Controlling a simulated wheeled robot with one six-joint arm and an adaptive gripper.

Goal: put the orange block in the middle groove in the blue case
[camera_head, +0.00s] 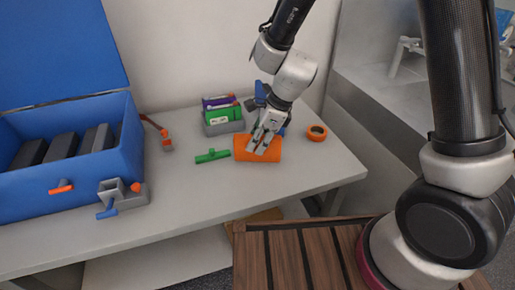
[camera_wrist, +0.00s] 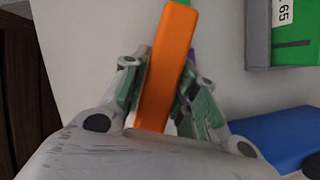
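The orange block (camera_head: 241,148) is at the right part of the grey table. My gripper (camera_head: 258,149) reaches down over it from above. In the wrist view the orange block (camera_wrist: 172,55) fills the gap between my fingertips, one finger against each side, so the gripper looks shut on it. Whether the block is clear of the table is hard to tell. The blue case (camera_head: 128,149) stands open at the left, its lid raised at the back. Dark upright blocks stand in it with gaps between them; the case's front wall hides their lower parts.
A green T-shaped piece (camera_head: 212,156) lies left of the orange block. An orange ring (camera_head: 317,132) lies to its right. A grey holder with green and purple boxes (camera_head: 222,116) stands behind. A grey clamp (camera_head: 125,196) sits before the case. The table between is mostly clear.

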